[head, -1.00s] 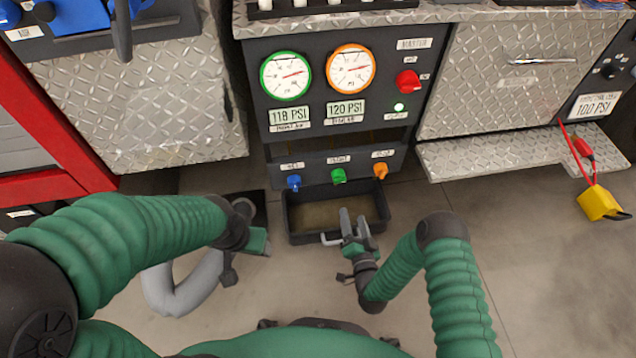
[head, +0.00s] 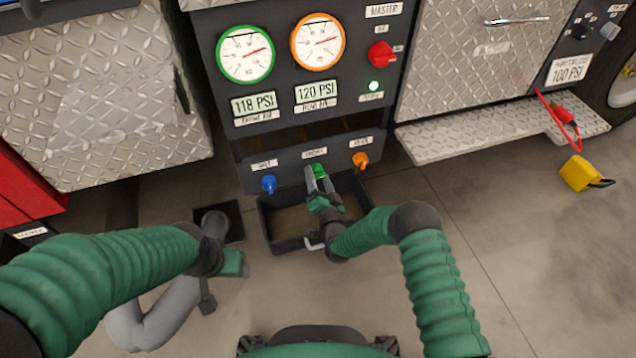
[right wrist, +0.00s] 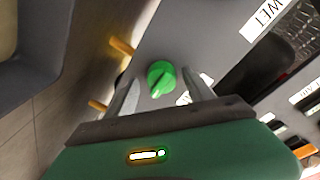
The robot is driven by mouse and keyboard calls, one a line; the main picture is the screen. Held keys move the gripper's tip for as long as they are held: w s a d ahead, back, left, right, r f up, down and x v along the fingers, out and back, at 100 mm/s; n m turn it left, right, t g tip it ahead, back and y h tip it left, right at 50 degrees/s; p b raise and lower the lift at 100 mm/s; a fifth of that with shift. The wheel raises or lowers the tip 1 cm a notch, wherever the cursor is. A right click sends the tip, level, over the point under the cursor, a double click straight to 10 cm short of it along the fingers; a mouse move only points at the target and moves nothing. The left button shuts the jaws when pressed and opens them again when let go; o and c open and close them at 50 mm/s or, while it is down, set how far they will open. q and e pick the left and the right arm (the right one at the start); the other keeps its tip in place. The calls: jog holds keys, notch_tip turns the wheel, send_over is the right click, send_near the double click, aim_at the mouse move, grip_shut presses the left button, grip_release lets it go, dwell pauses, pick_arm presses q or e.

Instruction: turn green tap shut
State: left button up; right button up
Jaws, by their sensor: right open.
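The green tap (head: 319,171) is the middle one in a row on the dark lower panel, under a white label. It also shows in the right wrist view (right wrist: 161,78), just beyond and between my finger tips, its pointer ridge angled. My right gripper (head: 313,180) is open with its fingers reaching up to the tap; in the right wrist view the fingers (right wrist: 160,95) stand apart on either side of it. I cannot tell whether they touch it. My left gripper (head: 235,264) is low at the left, away from the panel; its jaws do not show clearly.
A blue tap (head: 269,184) is left of the green one and an orange tap (head: 360,160) right. A black tray (head: 283,248) lies below. Above are two gauges, a red master knob (head: 380,52) and a lit green lamp (head: 375,86). A metal step (head: 480,140) juts out at right.

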jog(key=shift+w+r, duration=0.1)
jog(key=shift+w, duration=0.1)
jog(key=shift+a, duration=0.15)
jog(key=shift+c, duration=0.5)
grip_shut()
